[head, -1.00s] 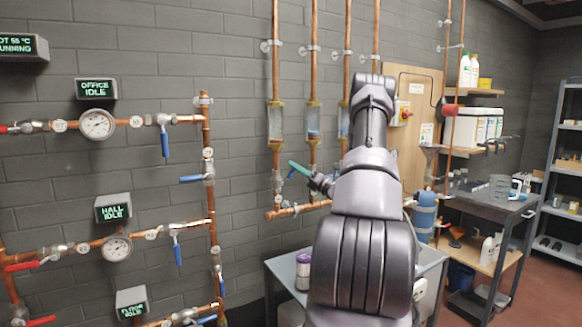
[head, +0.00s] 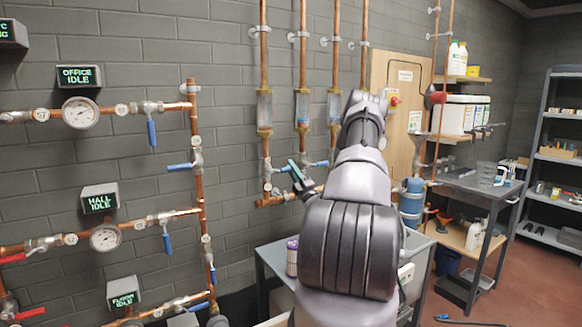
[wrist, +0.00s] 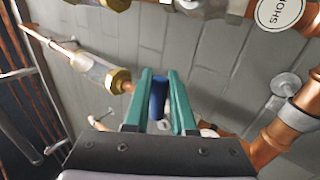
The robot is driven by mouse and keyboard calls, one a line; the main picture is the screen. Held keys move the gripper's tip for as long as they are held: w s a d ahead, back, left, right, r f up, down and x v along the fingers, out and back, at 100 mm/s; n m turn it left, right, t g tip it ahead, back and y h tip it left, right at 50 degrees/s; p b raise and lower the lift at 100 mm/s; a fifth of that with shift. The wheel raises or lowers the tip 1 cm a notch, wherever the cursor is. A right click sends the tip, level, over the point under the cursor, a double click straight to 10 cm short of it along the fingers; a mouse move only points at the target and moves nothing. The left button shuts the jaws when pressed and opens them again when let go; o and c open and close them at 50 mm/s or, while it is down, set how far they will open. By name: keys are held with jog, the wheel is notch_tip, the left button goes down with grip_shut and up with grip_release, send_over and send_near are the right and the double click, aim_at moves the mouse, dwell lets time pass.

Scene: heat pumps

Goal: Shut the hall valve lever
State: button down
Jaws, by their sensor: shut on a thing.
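A blue lever (wrist: 158,98) stands between the green fingers of my gripper (wrist: 158,74) in the wrist view, and the fingers are shut on it. In the head view my gripper (head: 294,170) is at the lower fittings of the middle pipes, where blue levers (head: 319,164) show. I cannot tell from the pictures which circuit the held lever belongs to. The display reading HALL IDLE (head: 99,198) is on the left wall, above a gauge (head: 105,238). A blue lever (head: 166,242) near that gauge hangs down, well away from my gripper.
Flow meters (head: 264,109) stand on the middle copper pipes just above my gripper. A round pipe tag (wrist: 280,12) is at the wrist view's upper right. Open floor (head: 500,290) shows at right.

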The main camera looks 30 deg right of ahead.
jog(key=shift+f+m+h, duration=0.35)
jog(key=shift+m+h, duration=0.35)
jog(key=c, duration=0.8)
grip_release()
jog(key=shift+d, duration=0.1)
jog(key=shift+o, duration=0.2)
jog(key=s, duration=1.3)
jog(key=shift+f, duration=0.3)
jog(key=shift+d, duration=0.1)
